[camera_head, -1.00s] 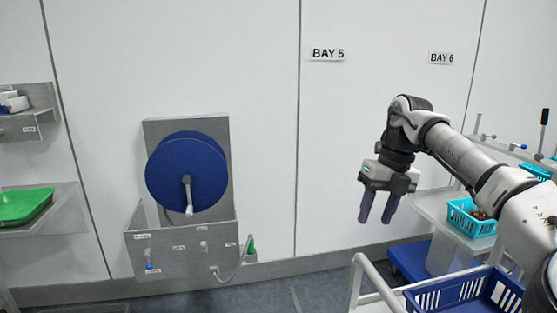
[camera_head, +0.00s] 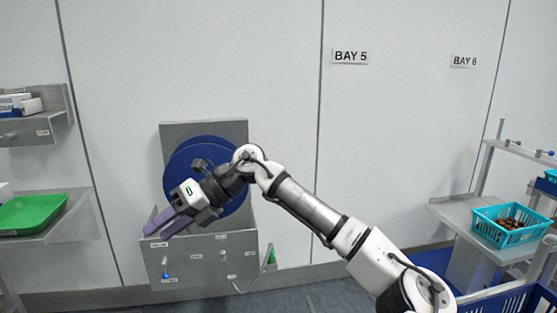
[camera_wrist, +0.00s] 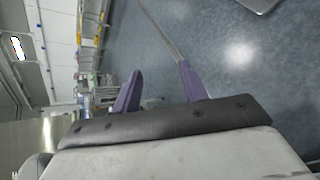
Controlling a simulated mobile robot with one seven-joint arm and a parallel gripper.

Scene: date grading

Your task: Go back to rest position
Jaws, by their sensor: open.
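My gripper (camera_head: 168,222) has purple fingers and is at the left of the head view, in front of the steel sink unit (camera_head: 205,262) with the blue round reel (camera_head: 180,172). The fingers point down and to the left. They are apart with nothing between them. In the wrist view my gripper (camera_wrist: 160,88) also shows its two purple fingers spread and empty, with grey floor beyond. My arm stretches from the lower right across the middle of the head view and hides part of the reel and the sink unit.
A green tray (camera_head: 30,213) lies on a steel shelf at the left. A turquoise basket (camera_head: 490,234) with brown dates stands on a bench at the right. A blue crate (camera_head: 505,302) is at the lower right.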

